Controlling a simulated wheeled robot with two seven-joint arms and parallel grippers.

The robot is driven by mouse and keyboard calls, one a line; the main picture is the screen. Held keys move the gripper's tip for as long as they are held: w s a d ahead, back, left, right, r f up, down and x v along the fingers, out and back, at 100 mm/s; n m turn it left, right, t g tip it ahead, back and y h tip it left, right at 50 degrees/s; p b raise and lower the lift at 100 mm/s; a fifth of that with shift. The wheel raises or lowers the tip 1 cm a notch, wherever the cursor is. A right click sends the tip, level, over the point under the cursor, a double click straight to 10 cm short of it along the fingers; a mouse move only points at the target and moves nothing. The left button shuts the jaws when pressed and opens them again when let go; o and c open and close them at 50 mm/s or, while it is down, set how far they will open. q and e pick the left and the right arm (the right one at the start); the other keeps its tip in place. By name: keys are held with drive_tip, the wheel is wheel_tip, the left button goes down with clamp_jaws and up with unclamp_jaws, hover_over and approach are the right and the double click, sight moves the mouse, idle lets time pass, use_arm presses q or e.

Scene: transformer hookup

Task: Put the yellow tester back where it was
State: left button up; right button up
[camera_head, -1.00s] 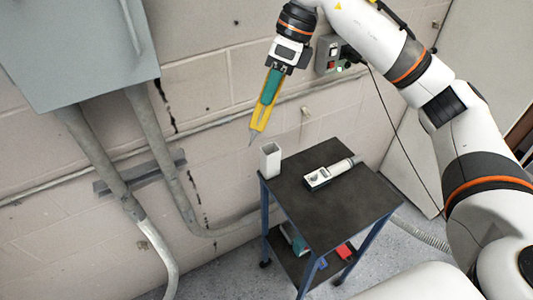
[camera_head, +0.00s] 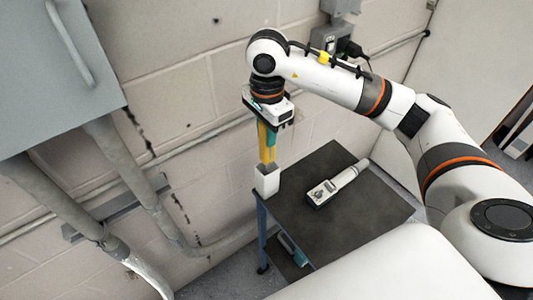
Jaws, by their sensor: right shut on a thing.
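The yellow tester (camera_head: 264,150) is upright, and its lower end is hidden inside the small white square holder (camera_head: 267,182) at the table's back left corner. My right gripper (camera_head: 269,132) points down above the holder and is shut on the tester's upper part. A teal part shows beside the yellow between the fingers. How deep the tester sits in the holder cannot be seen. My left gripper is not in view.
A white and grey handheld device (camera_head: 337,184) lies on the dark tabletop (camera_head: 340,225) right of the holder. A grey wall cabinet (camera_head: 55,65) and conduits (camera_head: 150,195) are at the left. The front of the tabletop is clear.

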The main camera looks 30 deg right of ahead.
sight(267, 156)
wheel_tip(267, 156, down, 5)
drive_tip(key=shift+r+p, duration=0.2)
drive_tip(key=shift+p, duration=0.3)
wheel_tip(267, 156, down, 3)
drive_tip(key=shift+p, duration=0.55)
drive_tip(key=shift+f, duration=0.45)
drive_tip(key=o, duration=1)
